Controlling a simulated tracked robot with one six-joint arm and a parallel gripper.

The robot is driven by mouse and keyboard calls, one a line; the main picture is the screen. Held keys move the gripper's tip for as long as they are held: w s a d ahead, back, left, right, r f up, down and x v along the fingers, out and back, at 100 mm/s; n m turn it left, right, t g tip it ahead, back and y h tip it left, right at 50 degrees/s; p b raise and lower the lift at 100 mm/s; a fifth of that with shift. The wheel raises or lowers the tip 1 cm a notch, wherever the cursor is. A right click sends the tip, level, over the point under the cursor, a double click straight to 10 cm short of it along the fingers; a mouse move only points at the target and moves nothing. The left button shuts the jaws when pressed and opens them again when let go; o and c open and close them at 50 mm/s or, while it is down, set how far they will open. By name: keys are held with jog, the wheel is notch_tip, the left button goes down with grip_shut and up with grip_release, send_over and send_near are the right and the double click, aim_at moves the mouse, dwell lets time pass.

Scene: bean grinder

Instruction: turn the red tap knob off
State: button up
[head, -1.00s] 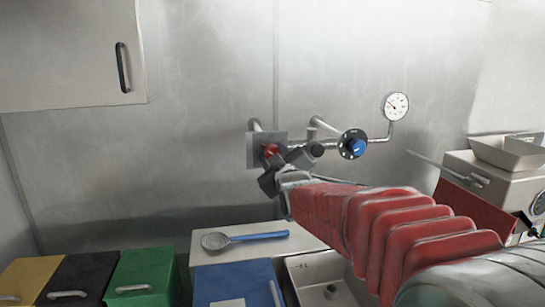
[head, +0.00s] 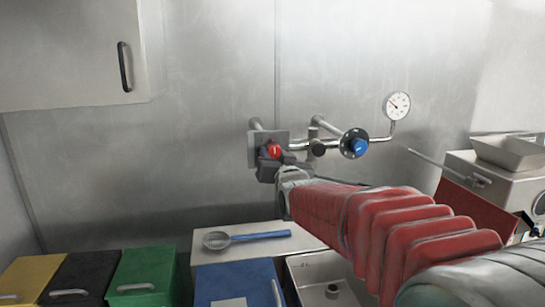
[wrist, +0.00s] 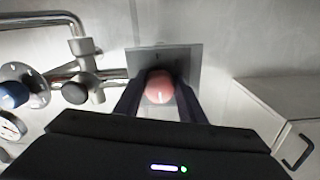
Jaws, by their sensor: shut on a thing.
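The red tap knob (head: 275,151) sits in front of a grey square plate (head: 254,148) on the wall pipe. In the wrist view the knob (wrist: 158,87) is round, with a short pale, nearly upright mark on its face. My gripper (head: 270,160) is at the knob, its dark fingers partly hiding the knob's lower side in the head view. In the wrist view my gripper (wrist: 158,95) has one finger on each side of the knob and is shut on it.
A blue knob (head: 355,145) and a pressure gauge (head: 397,105) are on the pipe to the right. Below are a sink (head: 318,268), a blue-handled strainer (head: 245,238) and coloured bins (head: 142,275). A cabinet (head: 65,55) hangs upper left.

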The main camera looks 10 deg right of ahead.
jog(key=shift+f+m, duration=0.4)
jog(key=shift+f, duration=0.05)
jog(key=o, duration=1)
jog(key=shift+r, duration=0.2)
jog(key=shift+o, duration=0.2)
jog(key=shift+r, duration=0.1)
jog(key=shift+s, duration=0.1)
jog(key=s, duration=1.3)
jog(key=shift+s, duration=0.3)
